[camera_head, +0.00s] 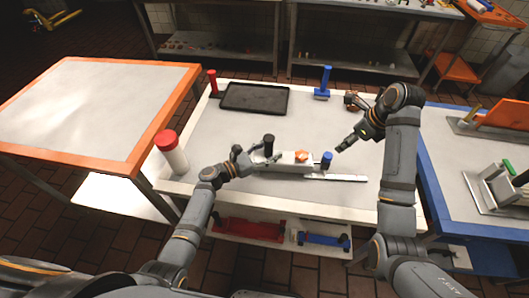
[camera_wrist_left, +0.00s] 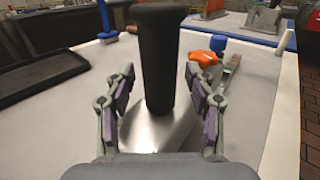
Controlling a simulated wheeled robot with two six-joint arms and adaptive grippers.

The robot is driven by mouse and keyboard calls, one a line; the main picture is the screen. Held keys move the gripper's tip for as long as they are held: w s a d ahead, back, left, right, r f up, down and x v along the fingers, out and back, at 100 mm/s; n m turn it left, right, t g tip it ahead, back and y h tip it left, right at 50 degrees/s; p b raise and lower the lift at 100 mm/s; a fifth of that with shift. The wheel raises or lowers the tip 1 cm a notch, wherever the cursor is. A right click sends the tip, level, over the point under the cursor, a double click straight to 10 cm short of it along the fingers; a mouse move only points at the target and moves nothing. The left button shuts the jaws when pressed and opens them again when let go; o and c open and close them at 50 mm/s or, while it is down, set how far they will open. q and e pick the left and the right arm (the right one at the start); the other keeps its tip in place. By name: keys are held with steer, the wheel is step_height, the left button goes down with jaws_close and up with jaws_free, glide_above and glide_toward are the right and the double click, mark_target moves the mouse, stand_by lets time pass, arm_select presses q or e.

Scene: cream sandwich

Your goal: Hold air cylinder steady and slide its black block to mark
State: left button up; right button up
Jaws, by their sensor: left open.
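The air cylinder (camera_head: 287,161) appears as a silver metal body lying on the white table, with an upright black post (camera_head: 268,145) at its left end. An orange knob (camera_head: 301,155) and a blue knob (camera_head: 326,160) stand further right. The black post (camera_wrist_left: 157,60) rises between the fingers of my left gripper (camera_wrist_left: 160,100) in the left wrist view, with gaps on both sides. That gripper is open at the cylinder's left end in the head view (camera_head: 254,158). My right gripper (camera_head: 342,149) hovers right of the blue knob, apart from it. I cannot make out a separate black block or a mark.
A black tray (camera_head: 254,98) lies at the back left of the table. A red-capped white cylinder (camera_head: 172,152) stands at the left edge, and a blue-handled tool (camera_head: 324,85) at the back. A flat metal strip (camera_head: 337,178) lies in front of the blue knob.

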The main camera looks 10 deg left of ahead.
arm_select(q)
jaws_close()
stand_by(0.3)
arm_select(e)
steer(key=shift+c, duration=0.4)
